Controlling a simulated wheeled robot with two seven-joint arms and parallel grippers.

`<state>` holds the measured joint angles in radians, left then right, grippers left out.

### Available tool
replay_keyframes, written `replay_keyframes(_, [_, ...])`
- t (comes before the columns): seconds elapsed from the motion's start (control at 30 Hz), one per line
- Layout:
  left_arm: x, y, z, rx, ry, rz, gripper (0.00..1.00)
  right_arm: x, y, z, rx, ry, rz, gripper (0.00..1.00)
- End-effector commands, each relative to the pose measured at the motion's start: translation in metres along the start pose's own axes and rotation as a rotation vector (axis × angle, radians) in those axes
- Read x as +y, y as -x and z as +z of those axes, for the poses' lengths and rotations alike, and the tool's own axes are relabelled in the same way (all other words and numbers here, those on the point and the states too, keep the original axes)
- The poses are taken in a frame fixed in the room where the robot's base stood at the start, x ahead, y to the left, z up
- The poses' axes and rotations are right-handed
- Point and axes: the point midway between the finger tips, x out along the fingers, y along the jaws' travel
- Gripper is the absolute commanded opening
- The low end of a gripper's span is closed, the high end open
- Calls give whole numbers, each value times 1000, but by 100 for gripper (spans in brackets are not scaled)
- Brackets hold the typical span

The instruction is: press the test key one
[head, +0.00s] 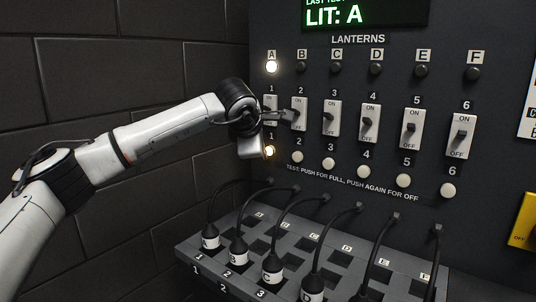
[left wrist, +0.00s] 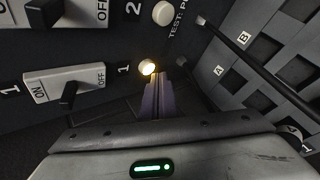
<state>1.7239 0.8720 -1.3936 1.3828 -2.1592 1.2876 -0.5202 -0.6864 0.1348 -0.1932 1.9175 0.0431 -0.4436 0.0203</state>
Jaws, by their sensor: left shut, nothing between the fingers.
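Test button one (head: 270,152) glows below switch 1 in the head view; its lit cap also shows in the left wrist view (left wrist: 148,68). My left gripper (left wrist: 158,82) is shut and empty, with its purple-grey fingers close to that button. I cannot tell whether the tips touch it. In the head view its white hand is just left of the button and the fingers are mostly hidden. Lantern A (head: 271,67) is lit, and the display (head: 365,15) reads "LIT: A". My right gripper is not in view.
Switches such as switch 2 (head: 299,115) and unlit test buttons such as button 2 (head: 297,143) run rightward. Lanterns B to F are dark. Below, a grey socket panel (head: 190,250) holds several black plugs with cables. A dark brick wall (head: 110,60) stands left.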

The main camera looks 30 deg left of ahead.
Motion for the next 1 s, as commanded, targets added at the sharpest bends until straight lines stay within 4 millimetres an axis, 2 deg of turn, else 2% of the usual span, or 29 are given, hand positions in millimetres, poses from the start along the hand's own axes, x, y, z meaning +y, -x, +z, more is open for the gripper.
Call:
replay_keyframes(0.27, [-4, 3, -4, 0, 1, 0, 0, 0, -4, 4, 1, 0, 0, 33])
replay_keyframes(0.73, [-28, 35, -27, 0, 1, 1, 0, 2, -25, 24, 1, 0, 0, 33])
replay_keyframes(1.0, [-30, 42, -31, 0, 1, 0, 0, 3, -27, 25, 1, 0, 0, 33])
